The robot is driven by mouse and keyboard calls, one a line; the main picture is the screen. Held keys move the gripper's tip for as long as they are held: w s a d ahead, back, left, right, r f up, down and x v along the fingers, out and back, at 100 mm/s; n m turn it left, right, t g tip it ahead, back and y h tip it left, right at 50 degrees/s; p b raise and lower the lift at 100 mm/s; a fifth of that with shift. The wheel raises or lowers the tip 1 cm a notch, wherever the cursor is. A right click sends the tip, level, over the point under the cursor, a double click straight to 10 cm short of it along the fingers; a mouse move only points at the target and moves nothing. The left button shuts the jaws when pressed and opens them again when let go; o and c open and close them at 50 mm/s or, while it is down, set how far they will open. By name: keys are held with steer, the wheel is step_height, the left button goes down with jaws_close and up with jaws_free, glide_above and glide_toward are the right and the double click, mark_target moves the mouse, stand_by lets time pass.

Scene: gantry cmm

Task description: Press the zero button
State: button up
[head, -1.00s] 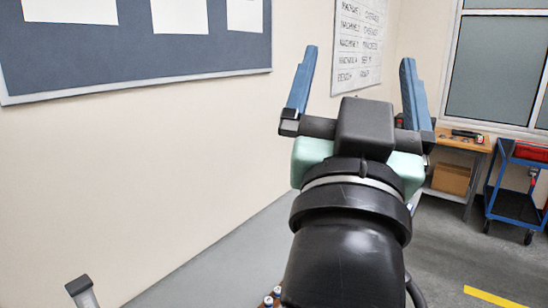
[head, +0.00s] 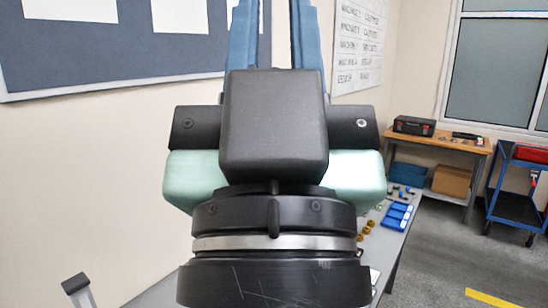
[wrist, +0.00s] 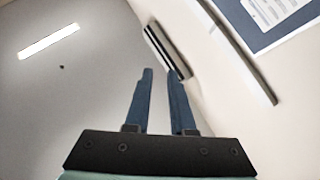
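My gripper (head: 275,30) is raised in front of the head camera, its two blue fingers pointing up and cut off by the top of the picture. The fingers are partly open, with a narrow empty gap between them. In the wrist view the gripper (wrist: 160,74) points up toward the ceiling and the wall, with nothing between the fingers. I see no zero button in either view; my arm hides much of the middle of the head view.
A grey table (head: 392,252) with blue trays (head: 397,214) and small brass parts shows to the right, behind my arm. Beyond it stand a wooden bench (head: 465,160) and a blue cart (head: 515,200). A pinboard (head: 140,48) hangs on the left wall.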

jaws_close()
stand_by(1.1)
